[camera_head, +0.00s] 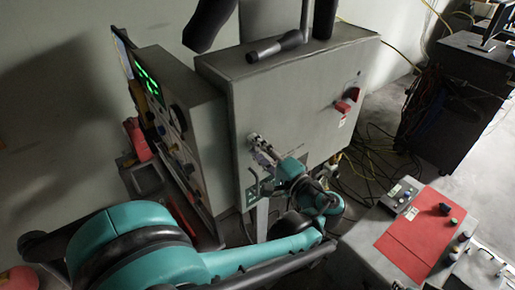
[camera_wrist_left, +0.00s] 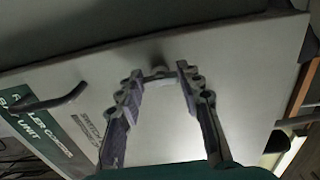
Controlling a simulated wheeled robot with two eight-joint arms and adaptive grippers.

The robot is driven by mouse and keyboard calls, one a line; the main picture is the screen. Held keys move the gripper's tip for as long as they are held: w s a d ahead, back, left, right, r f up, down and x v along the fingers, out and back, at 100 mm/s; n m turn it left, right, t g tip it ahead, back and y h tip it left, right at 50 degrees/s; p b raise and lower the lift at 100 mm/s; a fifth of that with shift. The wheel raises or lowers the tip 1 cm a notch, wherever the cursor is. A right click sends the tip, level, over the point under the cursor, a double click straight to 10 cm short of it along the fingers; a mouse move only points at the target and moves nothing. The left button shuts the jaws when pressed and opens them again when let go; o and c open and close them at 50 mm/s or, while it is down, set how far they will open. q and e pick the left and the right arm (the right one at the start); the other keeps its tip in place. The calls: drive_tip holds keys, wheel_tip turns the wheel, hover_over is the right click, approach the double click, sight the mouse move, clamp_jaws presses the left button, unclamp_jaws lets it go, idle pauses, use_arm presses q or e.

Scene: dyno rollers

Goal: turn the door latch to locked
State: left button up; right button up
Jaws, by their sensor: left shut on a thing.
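The door latch is a small pale piece (camera_wrist_left: 160,77) on the grey cabinet door (camera_head: 295,105); it shows between my fingertips in the left wrist view. My left gripper (camera_head: 254,141) reaches the left part of the door front in the head view. In the left wrist view its two fingers (camera_wrist_left: 160,71) stand on either side of the latch and are shut on it. The fingers hide most of the latch in the head view, and I cannot tell its exact angle. My right gripper is in neither view.
A red rotary switch (camera_head: 346,101) sits on the door's right side. A control panel with green digits (camera_head: 149,84) stands left of the cabinet. A bench with a red sheet (camera_head: 415,235) is at lower right. Loose cables (camera_head: 370,165) lie on the floor. A dark handle (camera_wrist_left: 50,100) shows in the wrist view.

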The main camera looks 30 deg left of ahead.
use_arm(q)
drive_tip(key=o, duration=1.2)
drive_tip(key=shift+c, duration=0.2)
drive_tip(key=v, duration=1.2)
drive_tip(key=shift+f, duration=0.1)
